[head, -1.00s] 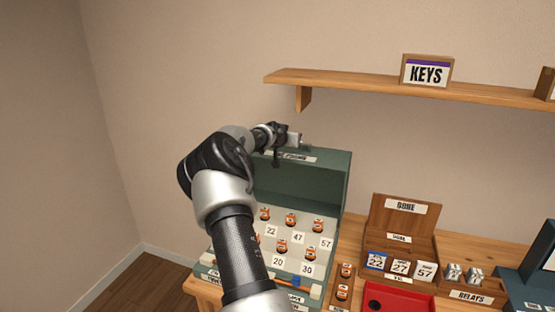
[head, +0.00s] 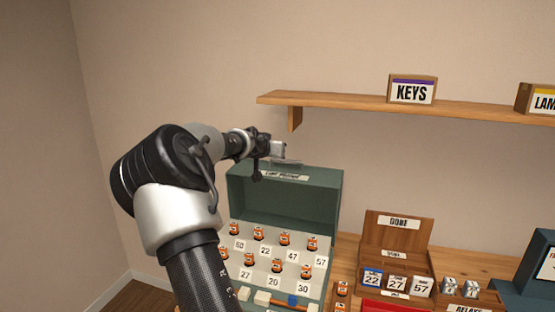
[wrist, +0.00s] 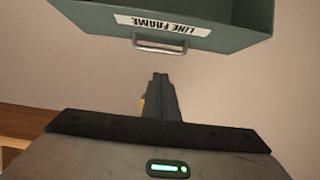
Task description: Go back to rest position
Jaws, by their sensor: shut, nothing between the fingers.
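My gripper (head: 292,161) is at the end of my raised arm, above the top edge of the green line frame box (head: 335,200). In the wrist view my gripper (wrist: 161,80) has its fingers together with nothing between them. The box's label and metal handle show beyond the fingers in that view, apart from them. The box stands open, with rows of orange-topped pieces over number cards such as 22, 47 and 57. My arm hides part of its left side.
A wooden shelf (head: 350,104) with a KEYS box (head: 412,90) runs along the wall above. A wooden DONE rack (head: 395,230) with number cards stands right of the green box. A red tray (head: 385,306) shows at the bottom edge. The air left of my arm is clear.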

